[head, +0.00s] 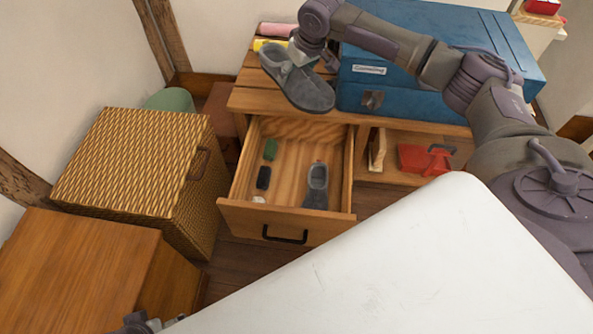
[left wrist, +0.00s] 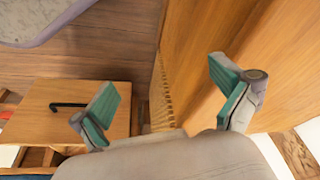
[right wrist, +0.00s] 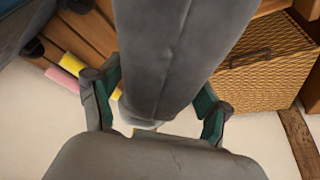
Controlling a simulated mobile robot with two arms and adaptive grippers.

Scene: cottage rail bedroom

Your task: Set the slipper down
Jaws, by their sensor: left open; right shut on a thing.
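A grey slipper (head: 308,92) is held over the slatted wooden bench top, left of the blue box; I cannot tell whether it touches the slats. My right gripper (head: 298,58) is shut on it near its open end. In the right wrist view the slipper (right wrist: 170,45) fills the space between the two fingers (right wrist: 158,88). A second grey slipper (head: 317,184) lies in the open drawer (head: 238,217) below the bench. My left gripper (left wrist: 166,85) is open and empty, above a wooden surface; only a bit of it shows at the head view's bottom edge.
The blue box (head: 440,50) takes up the bench's right part. Yellow (head: 272,45) and pink (head: 277,29) rolls lie at the bench's back left. The drawer also holds a green item (head: 270,149) and a dark item (head: 263,178). A wicker hamper (head: 130,165) stands left.

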